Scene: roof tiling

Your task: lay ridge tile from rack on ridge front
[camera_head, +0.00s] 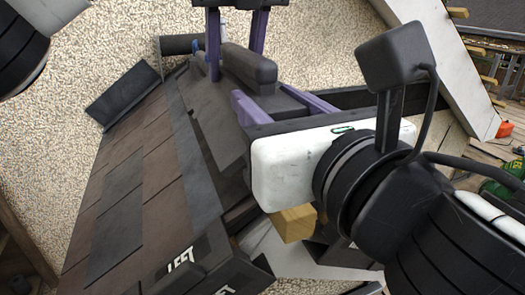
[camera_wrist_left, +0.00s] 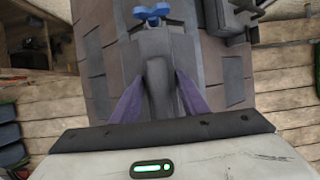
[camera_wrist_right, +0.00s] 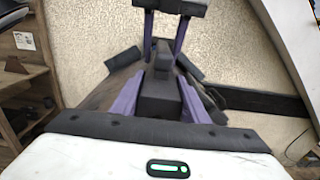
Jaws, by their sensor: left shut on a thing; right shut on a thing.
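The dark grey ridge tile (camera_head: 248,64) lies lengthwise along the top of the roof (camera_head: 125,180), where slate-like strips meet. It also shows in the right wrist view (camera_wrist_right: 158,88) and the left wrist view (camera_wrist_left: 160,62). My left gripper (camera_head: 236,62) comes from above, its purple fingers straddling the tile's far part, shut on it. My right gripper (camera_head: 278,104) is shut on the tile's near end, purple fingers on either side. My right gripper's white body hides part of the near ridge. Whether the tile's underside touches the ridge everywhere cannot be told.
A blue piece (camera_wrist_left: 152,12) stands at the ridge beyond the tile. A dark flat piece (camera_head: 122,93) juts at the roof's far left edge. Dark boxes marked LEFT (camera_head: 185,265) sit at the near eave. A yellow wooden block (camera_head: 292,222) is below my right gripper.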

